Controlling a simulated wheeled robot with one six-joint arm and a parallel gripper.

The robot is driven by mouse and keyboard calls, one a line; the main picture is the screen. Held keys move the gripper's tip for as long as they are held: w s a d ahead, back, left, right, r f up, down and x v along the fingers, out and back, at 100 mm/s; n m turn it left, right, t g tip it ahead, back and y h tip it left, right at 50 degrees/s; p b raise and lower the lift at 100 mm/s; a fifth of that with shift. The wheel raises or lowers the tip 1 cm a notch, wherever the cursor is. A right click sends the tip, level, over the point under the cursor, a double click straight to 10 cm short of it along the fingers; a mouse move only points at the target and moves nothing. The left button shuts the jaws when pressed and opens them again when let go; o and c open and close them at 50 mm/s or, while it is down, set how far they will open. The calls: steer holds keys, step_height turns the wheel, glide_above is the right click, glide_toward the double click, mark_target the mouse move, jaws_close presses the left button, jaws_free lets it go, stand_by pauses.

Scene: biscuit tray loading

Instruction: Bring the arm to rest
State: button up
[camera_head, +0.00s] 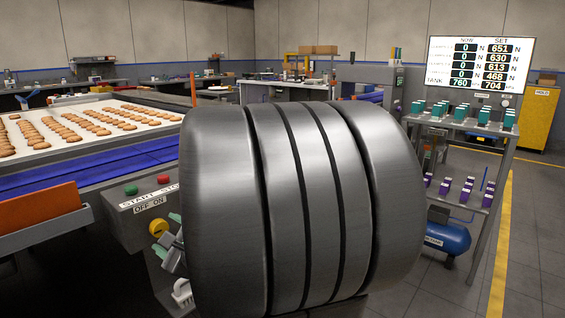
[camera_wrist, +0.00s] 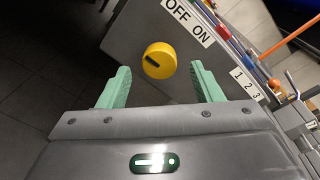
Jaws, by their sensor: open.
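My gripper (camera_wrist: 163,88) is open, its two green fingers spread apart and nothing held between them. A yellow knob (camera_wrist: 159,60) with a dark pointer mark shows between and beyond the fingertips in the wrist view, on a grey panel (camera_wrist: 135,25) labelled OFF and ON. I cannot tell whether a finger touches it. In the head view the same knob (camera_head: 158,228) sits below the OFF ON label, and parts of my gripper (camera_head: 170,250) show beside it. My own large grey arm link fills the middle and hides most of the gripper.
A red button (camera_head: 131,190) and a green button (camera_head: 159,190) top the panel. Left is a biscuit tray (camera_head: 160,116) beside a blue belt (camera_head: 90,165). Right, a rack (camera_head: 470,130) holds green and purple blocks under a display (camera_head: 480,66); a blue tank (camera_head: 446,238) stands below.

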mark_target(162, 231)
steer(key=p+v, duration=0.2)
steer(key=v, duration=0.9)
steer(key=b+x, duration=0.3)
steer(key=x, duration=1.1)
steer(key=shift+a+f, duration=0.15)
steer(key=shift+a, duration=0.05)
steer(key=shift+d+r+m+p, duration=0.15)
steer(key=shift+r+m+p, duration=0.2)
steer(key=shift+p, duration=0.55)
steer(key=m+p, duration=0.4)
steer(key=p, duration=0.2)
steer(key=shift+d+g+y, duration=0.1)
steer(key=shift+g+y, duration=0.2)
steer(key=shift+g, duration=0.1)
steer(key=m+p, duration=0.4)
steer(key=p, duration=0.1)
steer(key=m+p, duration=0.4)
steer(key=shift+f+m+y, duration=0.1)
steer(key=shift+m+y, duration=0.15)
steer(key=shift+y, duration=0.15)
steer(key=shift+f+m+y+p, duration=0.15)
steer(key=shift+m+y+p, duration=0.15)
steer(key=shift+m+p, duration=1.1)
